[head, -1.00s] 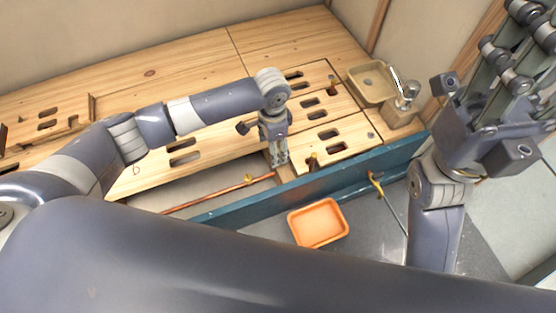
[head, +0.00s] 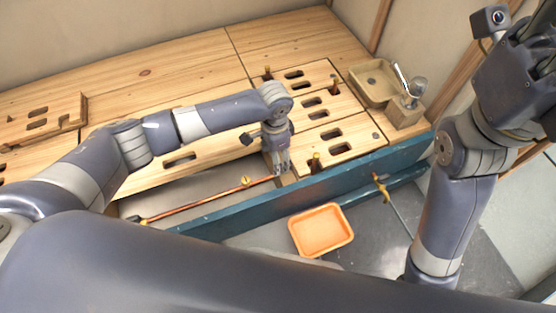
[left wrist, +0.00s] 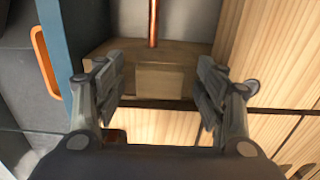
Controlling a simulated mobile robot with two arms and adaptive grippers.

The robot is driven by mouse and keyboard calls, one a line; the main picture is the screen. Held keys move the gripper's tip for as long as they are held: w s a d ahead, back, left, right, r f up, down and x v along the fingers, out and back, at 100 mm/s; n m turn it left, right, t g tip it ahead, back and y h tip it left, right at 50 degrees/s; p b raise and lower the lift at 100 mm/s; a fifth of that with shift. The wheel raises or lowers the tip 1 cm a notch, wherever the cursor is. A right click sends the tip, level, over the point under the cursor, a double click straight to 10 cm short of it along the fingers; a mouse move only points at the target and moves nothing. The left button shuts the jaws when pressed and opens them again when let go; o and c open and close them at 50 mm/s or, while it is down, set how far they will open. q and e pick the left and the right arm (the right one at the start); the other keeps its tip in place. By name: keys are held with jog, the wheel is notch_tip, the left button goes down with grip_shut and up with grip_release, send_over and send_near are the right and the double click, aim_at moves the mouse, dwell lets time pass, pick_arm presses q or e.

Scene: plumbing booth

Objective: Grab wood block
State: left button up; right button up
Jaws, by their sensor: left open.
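A small tan wood block (left wrist: 158,80) shows in the left wrist view at the end of a copper pipe, between the two fingers of my left gripper (left wrist: 163,78). The fingers are open, one on each side of the block, with gaps visible. In the head view my left gripper (head: 281,169) points down beside the teal beam, at the pipe's right end, and it mostly hides the block. My right gripper (head: 530,65) is raised at the upper right, partly cut off by the picture edge, and its fingers cannot be made out clearly.
The copper pipe (head: 200,199) runs along the recess behind the teal beam (head: 345,172). An orange tray (head: 322,231) lies in front of the beam. Slotted wooden panels (head: 335,137) and a basin with a faucet (head: 378,80) stand to the right.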

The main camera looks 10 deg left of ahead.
pick_arm(q)
jog(key=c, duration=0.9)
jog(key=shift+o, duration=0.2)
jog(key=shift+r, duration=0.15)
